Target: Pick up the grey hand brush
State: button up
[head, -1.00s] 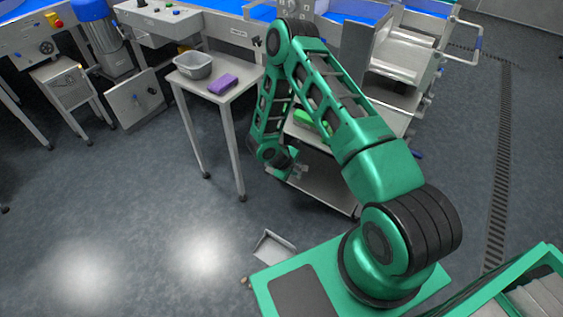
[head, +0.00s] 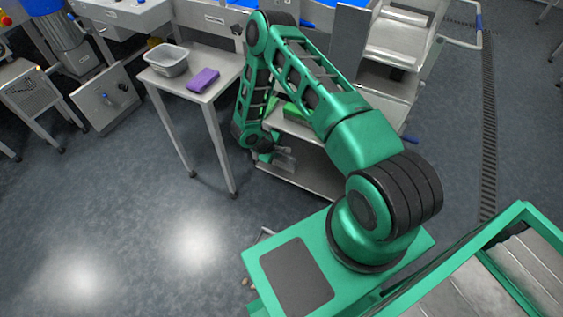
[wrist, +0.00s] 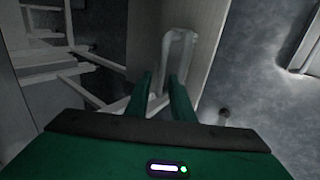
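I cannot make out the grey hand brush for certain in either view. My gripper (head: 284,157) is low beside the steel trolley, partly merged with the grey behind it. In the wrist view my gripper (wrist: 159,82) has its two green fingers apart, with no object clearly held between them.
A steel side table (head: 214,94) holds a grey tub (head: 166,62) and a purple block (head: 203,79). The trolley's lower shelf (head: 310,178) is close to my gripper. A green item (head: 294,112) sits higher on the trolley. Open floor lies at left.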

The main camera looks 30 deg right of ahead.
aim_at(282, 152)
jog(key=shift+x, duration=3.25)
jog(key=shift+s, duration=0.1)
grip_shut()
